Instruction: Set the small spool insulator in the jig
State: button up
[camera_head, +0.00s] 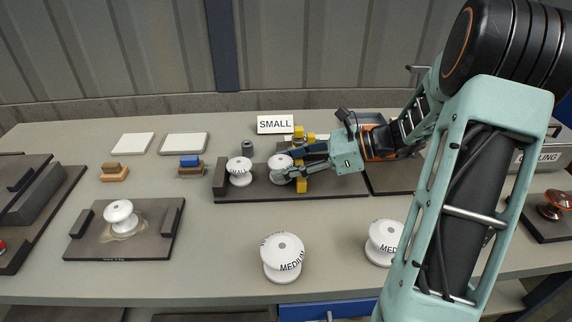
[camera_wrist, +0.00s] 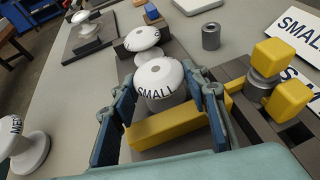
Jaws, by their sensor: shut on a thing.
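The white small spool insulator (camera_head: 278,164), lettered SMALL in the wrist view (camera_wrist: 160,78), stands about upright between my gripper's fingers. My gripper (camera_head: 283,173) is shut on it, with one blue-padded finger on each side in the wrist view (camera_wrist: 165,112). The spool is over the dark jig (camera_head: 255,190), beside another white spool (camera_head: 239,170). A yellow bar (camera_wrist: 172,128) of the jig lies on the gripper side of the held spool. The held spool's lower end is partly hidden, so I cannot tell if it touches the jig floor.
A SMALL sign (camera_head: 275,125) and a grey cylinder (camera_head: 247,148) stand behind the jig. Two medium spools (camera_head: 283,258) (camera_head: 384,240) stand in front. Another spool (camera_head: 121,213) sits on a dark plate at left. The front left bench top is clear.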

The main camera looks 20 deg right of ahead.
jog(key=shift+f, duration=0.15)
jog(key=o, duration=1.3)
jog(key=shift+d+r, duration=0.25)
jog(key=shift+r, duration=0.1)
jog(key=p+v, duration=0.2)
jog(key=v, duration=0.9)
jog(key=shift+s+d, duration=0.15)
jog(key=shift+s, duration=0.05)
